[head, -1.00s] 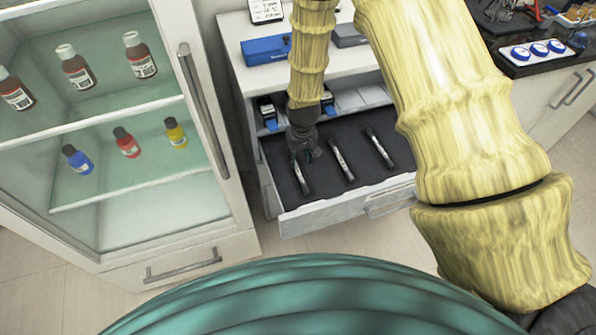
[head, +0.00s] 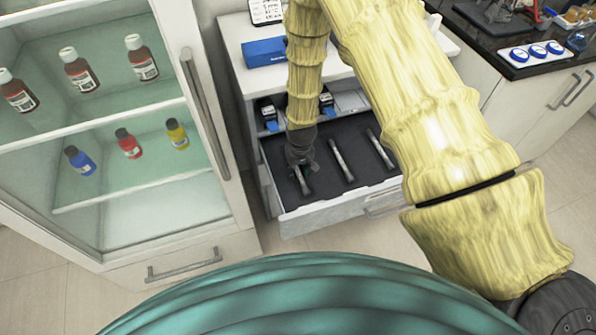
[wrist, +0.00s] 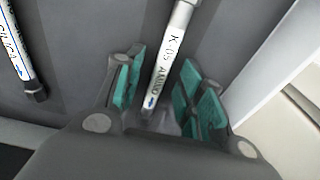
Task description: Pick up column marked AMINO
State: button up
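The column marked AMINO (wrist: 168,67) is a slim white tube lettered "K-05 AMINO" with a small blue arrow, seen in the wrist view. My gripper (wrist: 162,90) is open, with its green-padded fingers on either side of the column's lower end; gaps show between pads and column. In the head view my gripper (head: 300,162) is down in the open drawer (head: 320,204), over the leftmost column (head: 302,182). The gripper hides part of that column. Two more columns lie to the right, a middle one (head: 342,161) and a right one (head: 380,150).
In the wrist view another lettered column (wrist: 20,58) lies at left, and the pale drawer wall (wrist: 272,55) is close at right. A glass-fronted cabinet (head: 150,235) with bottles stands left of the drawer. A blue box (head: 264,51) sits on the counter above.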

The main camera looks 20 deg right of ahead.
jog(key=shift+c, duration=0.5)
grip_shut()
jog(key=shift+d+r, duration=0.1)
jog(key=shift+r, duration=0.05)
